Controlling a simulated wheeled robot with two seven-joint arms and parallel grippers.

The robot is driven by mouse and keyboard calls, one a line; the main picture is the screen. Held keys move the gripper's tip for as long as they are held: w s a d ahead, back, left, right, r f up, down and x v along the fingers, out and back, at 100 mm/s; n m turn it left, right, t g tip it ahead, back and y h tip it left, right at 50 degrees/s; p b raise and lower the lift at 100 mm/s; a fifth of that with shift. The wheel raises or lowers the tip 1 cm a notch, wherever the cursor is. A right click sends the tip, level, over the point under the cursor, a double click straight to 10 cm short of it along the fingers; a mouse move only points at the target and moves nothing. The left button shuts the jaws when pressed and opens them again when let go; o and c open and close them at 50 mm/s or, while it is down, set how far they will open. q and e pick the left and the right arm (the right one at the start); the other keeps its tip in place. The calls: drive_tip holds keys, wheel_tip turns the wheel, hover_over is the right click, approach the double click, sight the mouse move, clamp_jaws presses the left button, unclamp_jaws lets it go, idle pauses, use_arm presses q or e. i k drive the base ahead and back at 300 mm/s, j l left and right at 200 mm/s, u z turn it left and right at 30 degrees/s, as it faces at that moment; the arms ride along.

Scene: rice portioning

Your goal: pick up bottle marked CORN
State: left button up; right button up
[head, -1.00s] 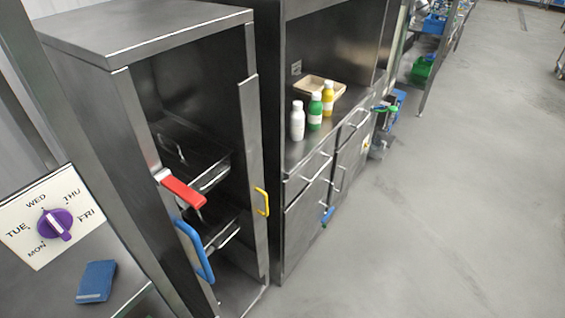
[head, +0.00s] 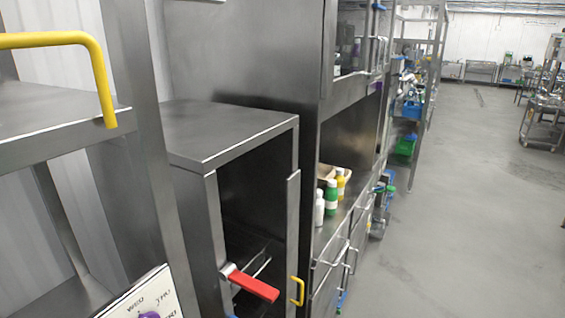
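Three bottles stand upright in a row on the steel counter (head: 326,236) right of the open cabinet: a white bottle (head: 319,208), a green bottle (head: 331,197) and a yellow bottle (head: 341,184). Their labels are too small to read, so I cannot tell which one is marked CORN. Neither of my grippers is in the head view.
A steel cabinet (head: 228,135) with a red handle (head: 253,284) and a yellow handle (head: 299,291) stands nearer on the left. A tan tray (head: 327,172) sits behind the bottles. A day dial panel (head: 140,301) is at the bottom. The floor (head: 460,220) at right is clear.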

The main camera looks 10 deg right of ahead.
sight(340, 178)
drive_tip(key=i+l, duration=0.1)
drive_tip(key=l, duration=0.35)
drive_tip(key=l+z, duration=0.1)
drive_tip(key=l, duration=0.4)
drive_tip(key=i+l, duration=0.15)
drive_tip(key=l, duration=0.3)
drive_tip(key=z, duration=0.05)
